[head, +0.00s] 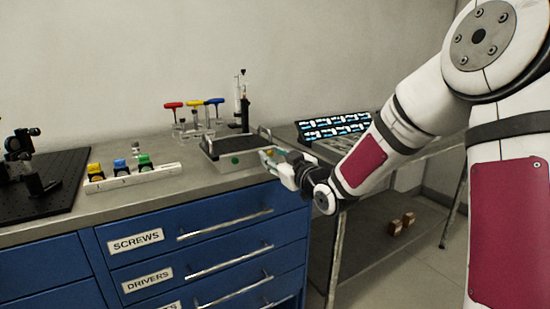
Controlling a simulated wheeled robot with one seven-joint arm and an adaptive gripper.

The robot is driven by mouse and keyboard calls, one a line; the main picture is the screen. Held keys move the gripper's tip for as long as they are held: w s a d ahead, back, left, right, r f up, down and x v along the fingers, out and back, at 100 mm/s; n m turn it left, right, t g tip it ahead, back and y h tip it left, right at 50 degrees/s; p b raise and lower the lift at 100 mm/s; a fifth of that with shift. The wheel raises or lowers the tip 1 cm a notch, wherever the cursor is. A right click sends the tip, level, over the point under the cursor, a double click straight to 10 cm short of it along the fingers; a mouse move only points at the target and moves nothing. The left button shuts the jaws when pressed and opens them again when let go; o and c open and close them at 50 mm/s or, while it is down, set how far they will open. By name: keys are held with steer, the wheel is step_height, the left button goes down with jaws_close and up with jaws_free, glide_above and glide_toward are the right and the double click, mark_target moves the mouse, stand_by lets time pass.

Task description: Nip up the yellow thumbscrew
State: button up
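A small yellow-orange knob (269,153), which looks like the yellow thumbscrew, shows at the right front of a grey, dark-topped instrument box (216,155) on the bench. A green knob (236,160) is on the box's front, to its left. My gripper (270,158) is at the box's right front corner, with its fingertips at or very close to the yellow knob. The fingers partly cover the knob. I cannot tell whether they touch it or how far they are open.
A white rack (130,178) at left holds yellow, blue and green blocks. T-handle drivers (194,104) stand behind the box. A black breadboard (50,190) lies far left. A tray of blue-white items (333,127) is at right. Blue drawers (215,220) are below the bench.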

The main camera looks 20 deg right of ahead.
jaws_close()
steer(key=m+p, duration=0.3)
steer(key=m, duration=0.2)
steer(key=shift+m, duration=0.4)
steer(key=m+p, duration=0.3)
steer(key=m, duration=0.2)
steer(key=shift+s+p, duration=0.1)
steer(key=shift+p, duration=0.25)
steer(key=m+p, duration=0.4)
steer(key=m, duration=0.2)
steer(key=shift+m, duration=0.4)
steer(key=m+p, duration=0.3)
steer(key=m, duration=0.3)
steer(key=shift+p, duration=0.3)
steer(key=shift+m, duration=0.4)
